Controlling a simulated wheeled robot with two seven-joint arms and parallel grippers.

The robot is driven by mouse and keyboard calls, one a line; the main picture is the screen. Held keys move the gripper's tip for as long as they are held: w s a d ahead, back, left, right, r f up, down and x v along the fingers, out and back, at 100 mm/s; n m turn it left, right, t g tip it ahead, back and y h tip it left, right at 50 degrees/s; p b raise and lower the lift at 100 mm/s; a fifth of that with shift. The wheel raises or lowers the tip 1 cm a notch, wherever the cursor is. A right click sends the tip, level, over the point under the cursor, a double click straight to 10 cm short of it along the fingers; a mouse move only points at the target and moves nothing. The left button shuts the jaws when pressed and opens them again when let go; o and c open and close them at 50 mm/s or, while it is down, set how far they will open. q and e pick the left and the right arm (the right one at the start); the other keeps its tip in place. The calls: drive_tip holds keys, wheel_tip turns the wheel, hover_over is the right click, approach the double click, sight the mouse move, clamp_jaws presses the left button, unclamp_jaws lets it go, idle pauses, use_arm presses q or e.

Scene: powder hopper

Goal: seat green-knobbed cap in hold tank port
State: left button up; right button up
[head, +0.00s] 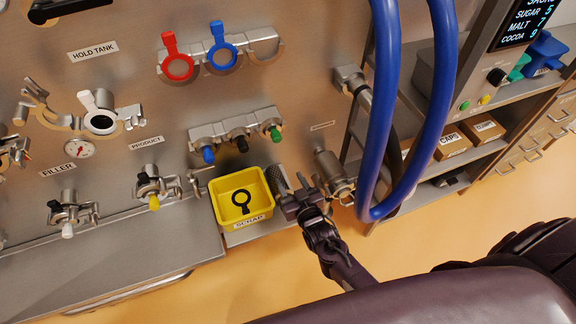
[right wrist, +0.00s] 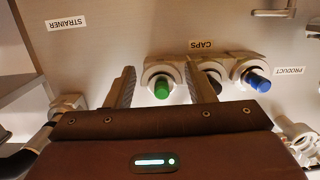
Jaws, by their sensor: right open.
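The green-knobbed cap (head: 275,133) sits at the right end of a caps rack (head: 232,128), beside a black-knobbed cap (head: 240,144) and a blue-knobbed cap (head: 208,154). In the right wrist view the green knob (right wrist: 162,88) shows between the two fingers of my open right gripper (head: 291,182), apart from both. In the head view this gripper is below the cap, by the yellow bin. Under the HOLD TANK label (head: 93,50) is a clamp fitting with a dark round opening (head: 101,121); I cannot tell for sure that it is the port. My left gripper is out of view.
A yellow scrap bin (head: 222,208) holding a black ring-shaped piece stands left of my right gripper. Red (head: 178,68) and blue (head: 222,58) ring handles are above the rack.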

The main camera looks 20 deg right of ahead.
drive_tip(key=t, duration=0.2)
approach(278, 141)
drive_tip(key=w, duration=0.2)
drive_tip(key=w+b, duration=0.1)
drive_tip(key=w, duration=0.2)
drive_tip(key=w+b, duration=0.4)
drive_tip(key=w, duration=0.1)
drive_tip(key=shift+w+a, duration=0.25)
drive_tip(key=shift+w, duration=0.05)
drive_tip(key=shift+w+r, duration=0.15)
drive_tip(key=shift+w, duration=0.3)
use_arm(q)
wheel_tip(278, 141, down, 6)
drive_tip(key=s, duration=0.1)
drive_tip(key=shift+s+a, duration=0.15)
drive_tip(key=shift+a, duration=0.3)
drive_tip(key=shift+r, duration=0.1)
use_arm(e)
drive_tip(key=shift+c, duration=0.3)
drive_tip(key=c, duration=0.7)
